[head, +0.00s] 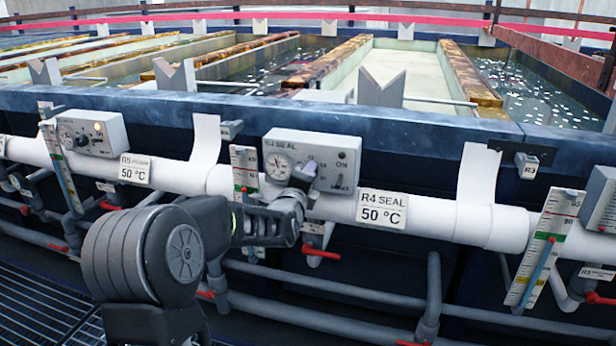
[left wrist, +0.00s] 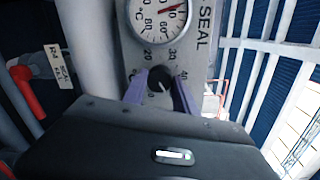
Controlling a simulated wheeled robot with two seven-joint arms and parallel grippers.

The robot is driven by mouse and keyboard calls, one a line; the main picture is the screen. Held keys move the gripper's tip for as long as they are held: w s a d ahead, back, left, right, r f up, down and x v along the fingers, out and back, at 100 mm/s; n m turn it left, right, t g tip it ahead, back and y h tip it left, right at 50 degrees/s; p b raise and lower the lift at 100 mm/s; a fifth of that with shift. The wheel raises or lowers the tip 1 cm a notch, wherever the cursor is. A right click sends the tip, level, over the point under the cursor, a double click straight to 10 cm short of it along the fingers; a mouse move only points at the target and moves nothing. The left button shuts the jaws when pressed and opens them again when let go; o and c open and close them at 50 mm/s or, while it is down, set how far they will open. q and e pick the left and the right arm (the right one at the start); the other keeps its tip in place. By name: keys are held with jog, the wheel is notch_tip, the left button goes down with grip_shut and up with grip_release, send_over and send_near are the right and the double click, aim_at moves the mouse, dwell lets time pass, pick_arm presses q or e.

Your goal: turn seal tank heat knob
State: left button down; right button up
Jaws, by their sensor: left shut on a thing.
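The R4 SEAL control box (head: 345,150) is a light grey box on the white pipe in the head view, with a round dial gauge (head: 279,165) on its left. In the left wrist view the gauge (left wrist: 158,18) shows a red needle pointing towards 70. Below it the dark heat knob (left wrist: 158,76) sits inside a ring of printed numbers. My left gripper (left wrist: 160,84) has one purple finger on each side of the knob and is shut on it. In the head view my left gripper (head: 303,176) covers the knob. My right gripper is in neither view.
An R4 SEAL 50 °C sign (head: 382,210) hangs right of the box. Another control box (head: 92,133) sits further left. A thermometer strip (head: 244,172) stands close beside my gripper. Pipes with red valve handles (head: 320,256) run below. Open tanks lie behind the blue rim (head: 440,122).

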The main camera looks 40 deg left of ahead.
pick_arm(q)
jog(key=c, duration=1.3)
grip_release()
jog(key=shift+o, duration=0.2)
jog(key=v, duration=0.7)
jog(key=shift+s+d+p, duration=0.2)
jog(key=shift+s+p, duration=0.15)
jog(key=shift+p, duration=0.1)
